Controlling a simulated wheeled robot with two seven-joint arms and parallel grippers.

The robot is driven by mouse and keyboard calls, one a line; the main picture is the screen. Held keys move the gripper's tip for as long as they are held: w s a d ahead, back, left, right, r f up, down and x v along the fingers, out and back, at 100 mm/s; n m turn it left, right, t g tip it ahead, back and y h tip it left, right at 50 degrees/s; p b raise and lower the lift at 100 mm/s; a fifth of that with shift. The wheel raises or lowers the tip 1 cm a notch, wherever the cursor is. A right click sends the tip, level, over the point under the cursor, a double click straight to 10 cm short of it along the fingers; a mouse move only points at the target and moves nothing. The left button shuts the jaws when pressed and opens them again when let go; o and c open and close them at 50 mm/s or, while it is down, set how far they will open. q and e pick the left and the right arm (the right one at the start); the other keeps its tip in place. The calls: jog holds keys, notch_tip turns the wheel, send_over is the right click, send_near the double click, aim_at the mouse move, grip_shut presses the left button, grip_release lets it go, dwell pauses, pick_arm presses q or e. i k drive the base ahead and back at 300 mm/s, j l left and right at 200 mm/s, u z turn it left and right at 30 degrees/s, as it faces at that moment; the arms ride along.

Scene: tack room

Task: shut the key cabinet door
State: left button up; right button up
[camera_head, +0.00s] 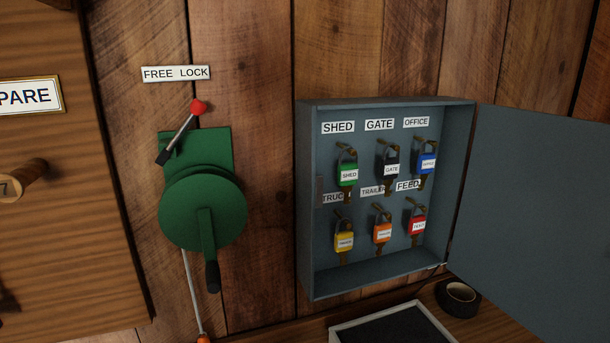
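The key cabinet (388,281) is a blue-grey metal box on the plank wall, right of centre. Its door (545,200) stands wide open, hinged on the right side and swung out to the right; its far edge is cut off by the picture. Inside, several padlock-shaped colour tags with keys hang on hooks under labels, among them a green SHED tag (348,175), a blue OFFICE tag (427,164) and a red FEED tag (417,226). Neither of my grippers shows in the head view.
A green winch (203,211) with a crank and a red-knobbed lever (198,107) is on the wall left of the cabinet, under a FREE LOCK sign (176,73). Below the cabinet are a dark-lined tray (345,334) and a black tape roll (458,297). A wooden board with a peg (22,180) is at left.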

aim_at(531, 235)
jog(key=i+l+u, duration=0.1)
jog(key=l+u, duration=0.15)
jog(key=l, duration=0.4)
jog(key=l+u, duration=0.2)
jog(key=l, duration=0.5)
jog(key=l+u, duration=0.25)
jog(key=l, duration=0.4)
jog(key=k+l+u, duration=0.2)
jog(key=l, duration=0.45)
jog(key=l+u, duration=0.25)
jog(key=l, duration=0.45)
